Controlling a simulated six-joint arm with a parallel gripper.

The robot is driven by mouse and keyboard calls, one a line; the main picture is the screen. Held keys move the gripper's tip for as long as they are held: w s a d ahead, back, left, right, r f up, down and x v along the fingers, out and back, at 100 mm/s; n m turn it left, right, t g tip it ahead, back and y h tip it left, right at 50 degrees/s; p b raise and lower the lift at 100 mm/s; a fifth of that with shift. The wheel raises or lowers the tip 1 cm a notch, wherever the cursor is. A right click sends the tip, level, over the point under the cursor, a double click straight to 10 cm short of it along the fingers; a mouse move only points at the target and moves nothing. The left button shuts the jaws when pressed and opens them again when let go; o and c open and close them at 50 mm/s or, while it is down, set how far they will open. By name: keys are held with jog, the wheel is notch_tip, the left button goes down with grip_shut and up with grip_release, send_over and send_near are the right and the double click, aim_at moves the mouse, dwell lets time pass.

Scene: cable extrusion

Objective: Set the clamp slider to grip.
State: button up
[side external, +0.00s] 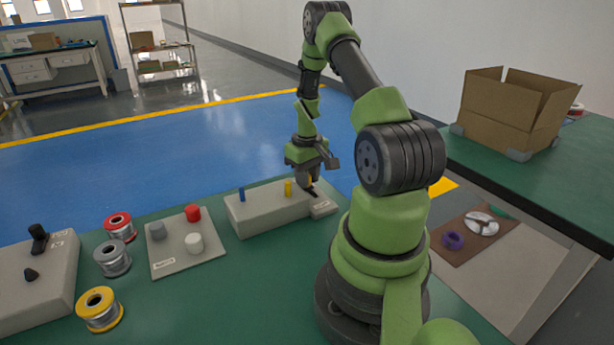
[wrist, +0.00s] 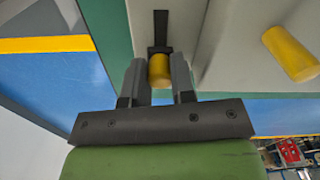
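The clamp slider is a yellow knob (wrist: 160,69) on a small dark base, at the near end of a straight dark slot (wrist: 161,28) in a pale block, in the wrist view. The free slot runs away from the knob toward the top of that view. In the side view my gripper (side external: 310,182) points down at the right end of the pale block (side external: 265,212) and hides most of the knob.
A second yellow peg (side external: 288,187) and a blue peg (side external: 241,194) stand on the block. A plate (side external: 170,256) with red, grey and white buttons, several wire spools (side external: 99,308) and a lever box (side external: 30,290) lie to the left. A cardboard box (side external: 518,112) stands at right.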

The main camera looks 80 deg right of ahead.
aim_at(316, 198)
grip_shut()
jog(key=shift+s+a, duration=1.6)
jog(key=o, duration=0.5)
grip_release()
jog(key=shift+r, duration=0.55)
notch_tip(316, 198, up, 9)
jog(key=shift+f, duration=0.1)
